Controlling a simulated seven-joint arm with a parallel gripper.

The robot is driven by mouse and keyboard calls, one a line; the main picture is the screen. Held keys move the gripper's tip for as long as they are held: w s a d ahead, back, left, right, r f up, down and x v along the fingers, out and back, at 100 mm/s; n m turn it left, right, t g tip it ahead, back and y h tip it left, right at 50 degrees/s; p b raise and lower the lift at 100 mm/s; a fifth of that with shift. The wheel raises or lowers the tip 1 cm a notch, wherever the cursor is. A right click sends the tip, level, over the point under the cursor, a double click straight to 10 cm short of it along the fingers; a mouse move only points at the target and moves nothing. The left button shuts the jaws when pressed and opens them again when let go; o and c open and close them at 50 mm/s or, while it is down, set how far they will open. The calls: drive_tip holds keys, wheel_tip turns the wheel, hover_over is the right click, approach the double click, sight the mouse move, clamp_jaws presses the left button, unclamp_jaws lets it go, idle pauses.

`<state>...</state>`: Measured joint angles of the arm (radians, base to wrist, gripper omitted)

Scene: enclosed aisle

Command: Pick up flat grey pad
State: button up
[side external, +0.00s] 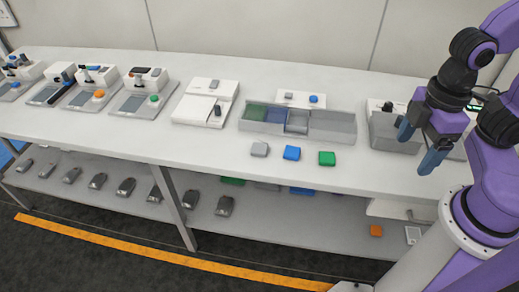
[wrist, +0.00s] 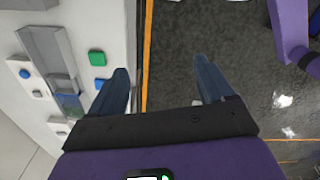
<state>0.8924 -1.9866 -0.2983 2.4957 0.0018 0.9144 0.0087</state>
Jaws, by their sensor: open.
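The flat grey pad (side external: 259,149) lies on the white bench top in front of the divided grey tray (side external: 342,136). It is the leftmost of a row of three, with a blue pad (side external: 292,153) and a green pad (side external: 327,158) to its right. My gripper (side external: 418,146) is open and empty, above the bench's front edge, well to the right of the pads. The wrist view shows the open fingers (wrist: 161,68) with the green pad (wrist: 97,57) and blue pad (wrist: 99,84) to their left. I cannot make out the grey pad there; the left finger may hide it.
A white panel (side external: 301,99) with a grey and a blue piece stands behind the tray. A grey box (side external: 392,133) sits near my gripper. Several devices line the bench's left side. A lower shelf (side external: 272,225) holds several small grey items. Bench in front of the pads is clear.

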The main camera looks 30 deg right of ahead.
drive_tip(key=w+a+m, duration=0.6)
drive_tip(key=w+a, duration=0.1)
drive_tip(key=w, duration=0.4)
drive_tip(key=m, duration=1.5)
hover_over(260, 147)
wheel_tip(260, 147, down, 7)
drive_tip(key=f, duration=1)
drive_tip(key=shift+w+a+f, duration=0.1)
drive_tip(key=shift+w+f, duration=0.15)
drive_tip(key=shift+f, duration=0.15)
drive_tip(key=shift+s+f, duration=0.15)
drive_tip(key=shift+f, duration=1.4)
drive_tip(key=shift+s+f, duration=0.15)
drive_tip(key=shift+f, duration=1.35)
drive_tip(key=c, duration=1.1)
